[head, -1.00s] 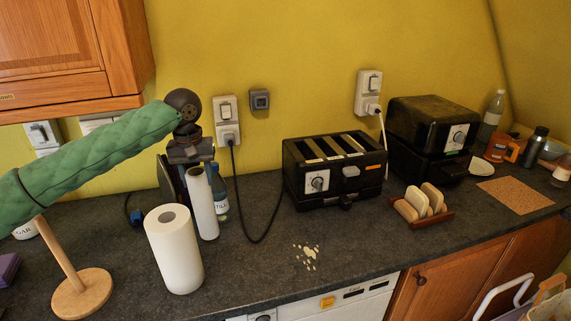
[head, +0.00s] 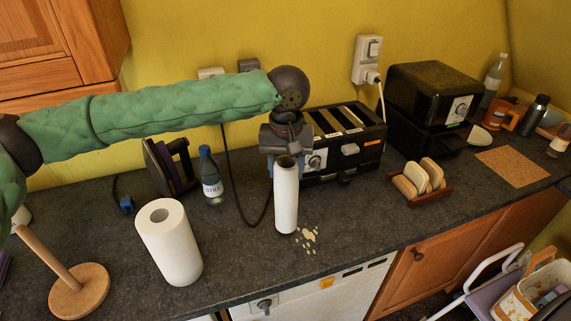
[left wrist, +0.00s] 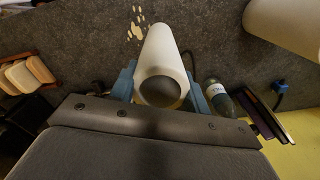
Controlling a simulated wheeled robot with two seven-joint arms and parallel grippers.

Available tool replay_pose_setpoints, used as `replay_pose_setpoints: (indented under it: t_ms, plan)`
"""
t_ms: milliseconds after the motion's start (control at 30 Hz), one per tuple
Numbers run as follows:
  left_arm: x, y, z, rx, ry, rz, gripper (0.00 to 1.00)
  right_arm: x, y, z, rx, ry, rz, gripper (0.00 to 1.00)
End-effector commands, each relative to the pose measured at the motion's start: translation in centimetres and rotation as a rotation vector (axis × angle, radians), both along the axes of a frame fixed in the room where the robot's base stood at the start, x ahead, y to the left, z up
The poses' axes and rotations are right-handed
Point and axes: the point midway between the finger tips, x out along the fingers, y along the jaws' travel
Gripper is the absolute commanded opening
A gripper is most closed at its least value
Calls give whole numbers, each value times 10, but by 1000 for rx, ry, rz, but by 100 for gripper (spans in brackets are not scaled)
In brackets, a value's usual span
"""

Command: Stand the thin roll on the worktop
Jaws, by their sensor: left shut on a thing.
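The thin roll (head: 286,200) is a narrow white tube with a dark open core, held upright in front of the toaster. My left gripper (head: 286,158) is shut on its upper part. In the left wrist view the thin roll (left wrist: 163,58) sits between the blue fingers of the left gripper (left wrist: 162,90). Its lower end is close to the dark worktop (head: 240,255); I cannot tell whether it touches. The thick paper roll (head: 172,245) stands upright to the left. My right gripper is not in view.
Pale crumbs (head: 308,238) lie just right of the thin roll. A toaster (head: 345,150) stands behind it, a dark bottle (head: 211,178) to its left. A wooden roll holder (head: 78,290) is at far left, a toast rack (head: 420,182) at right. Worktop between the rolls is clear.

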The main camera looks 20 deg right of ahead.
Motion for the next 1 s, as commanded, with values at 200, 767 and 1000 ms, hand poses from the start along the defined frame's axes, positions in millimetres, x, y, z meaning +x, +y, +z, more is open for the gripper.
replay_pose_setpoints:
  t_ms: [200, 767, 1000]
  plan:
    - [0, 0, 1, 0, 0, 0, 12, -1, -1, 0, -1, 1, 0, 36]
    - [0, 0, -21, 0, 0, 1, 12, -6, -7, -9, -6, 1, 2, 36]
    - [0, 1, -41, 0, 1, 1, 12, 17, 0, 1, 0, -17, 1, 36]
